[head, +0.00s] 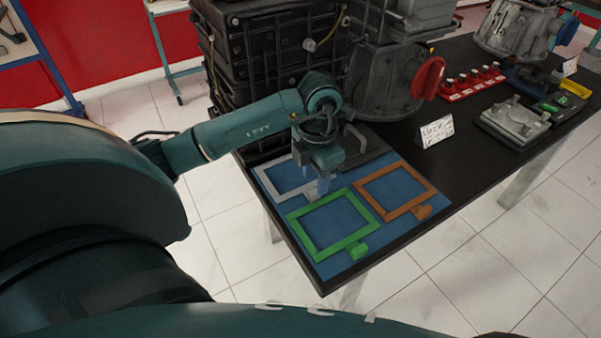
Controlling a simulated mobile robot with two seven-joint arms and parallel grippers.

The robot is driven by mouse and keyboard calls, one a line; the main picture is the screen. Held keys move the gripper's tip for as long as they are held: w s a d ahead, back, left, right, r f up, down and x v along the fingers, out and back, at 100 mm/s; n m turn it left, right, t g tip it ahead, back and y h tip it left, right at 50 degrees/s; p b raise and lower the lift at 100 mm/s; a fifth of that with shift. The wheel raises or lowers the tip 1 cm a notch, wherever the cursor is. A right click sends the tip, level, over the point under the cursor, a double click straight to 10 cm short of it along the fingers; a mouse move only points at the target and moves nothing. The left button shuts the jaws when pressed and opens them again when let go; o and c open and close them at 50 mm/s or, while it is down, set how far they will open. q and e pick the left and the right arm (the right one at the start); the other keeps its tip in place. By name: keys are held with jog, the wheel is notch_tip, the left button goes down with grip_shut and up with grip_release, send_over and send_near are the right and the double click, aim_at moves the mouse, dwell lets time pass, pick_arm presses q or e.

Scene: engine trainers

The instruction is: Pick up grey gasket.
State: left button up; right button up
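The grey gasket (268,186), a thin rectangular frame, lies on the blue mat (327,264) at the near left corner of the black table. My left gripper (323,188) points down at the right end of the grey gasket, where its tab appears to be. The fingers hide part of that end. I cannot tell whether they touch it or are open or shut. My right gripper is not in view.
A green gasket (297,223) and an orange gasket (405,207) lie close by on the mat. Dark engine blocks (262,45) stand behind. A white card (437,131), red-based parts (452,96) and a metal plate (515,122) stand further right.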

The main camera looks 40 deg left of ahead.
aim_at(315, 190)
pick_arm(q)
notch_tip(315, 190, down, 4)
jog(key=shift+r, duration=0.15)
grip_shut()
dwell(0.4)
